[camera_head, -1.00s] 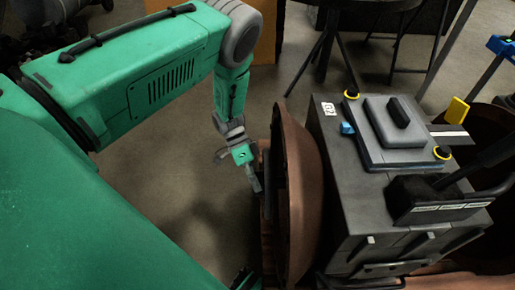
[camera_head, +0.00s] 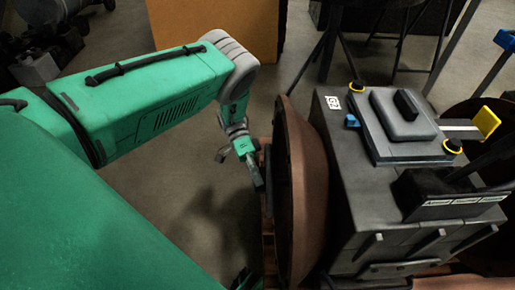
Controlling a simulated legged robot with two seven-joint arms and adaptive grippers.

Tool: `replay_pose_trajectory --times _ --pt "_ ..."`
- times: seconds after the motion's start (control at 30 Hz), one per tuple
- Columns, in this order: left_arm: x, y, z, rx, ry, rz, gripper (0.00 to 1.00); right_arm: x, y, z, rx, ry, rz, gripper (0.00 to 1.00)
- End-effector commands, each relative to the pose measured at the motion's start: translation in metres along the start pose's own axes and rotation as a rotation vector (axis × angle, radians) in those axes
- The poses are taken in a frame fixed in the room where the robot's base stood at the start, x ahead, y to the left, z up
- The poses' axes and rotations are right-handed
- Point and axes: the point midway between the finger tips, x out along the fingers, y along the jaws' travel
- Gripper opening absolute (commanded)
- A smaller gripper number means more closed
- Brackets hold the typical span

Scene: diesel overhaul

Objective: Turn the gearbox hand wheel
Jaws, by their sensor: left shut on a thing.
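The gearbox is a dark grey box (camera_head: 350,190) on the right, with a large brown round flange (camera_head: 305,190) on its left side. A dark rim seen edge-on (camera_head: 268,180), apparently the hand wheel, stands just left of the flange. Most of it is hidden or too narrow to make out. My left gripper (camera_head: 257,178) comes down from the upper left and is shut at this rim, on its left side. The exact contact between the fingers and the rim is too small to see. My right gripper is not in view.
A raised grey cover with a black handle (camera_head: 406,104) and yellow-ringed knobs sits on the gearbox top. A yellow tab (camera_head: 487,122) stands at its right. An orange-brown box (camera_head: 240,25) and stand legs are behind. The floor left of the flange is clear.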

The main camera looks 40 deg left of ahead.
Motion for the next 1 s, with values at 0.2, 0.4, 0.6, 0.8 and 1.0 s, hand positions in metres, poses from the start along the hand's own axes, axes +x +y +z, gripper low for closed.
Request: replay_pose_trajectory --times 0.2,0.4,0.6,0.8,1.0 --pt "-0.004 0.000 -0.008 0.012 0.014 -0.013 0.00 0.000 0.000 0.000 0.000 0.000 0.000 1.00" --pt "-0.003 -0.001 -0.006 0.010 0.012 -0.010 0.41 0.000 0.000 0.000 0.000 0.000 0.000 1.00" --pt "-0.002 -0.001 -0.004 0.007 0.009 -0.008 0.41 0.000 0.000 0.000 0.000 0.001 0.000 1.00" --pt "-0.021 -0.001 -0.003 0.007 0.010 -0.010 0.41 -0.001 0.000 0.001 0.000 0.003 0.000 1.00" --pt "-0.065 -0.002 -0.003 0.008 0.010 -0.011 0.41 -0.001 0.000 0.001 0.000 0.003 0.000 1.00"
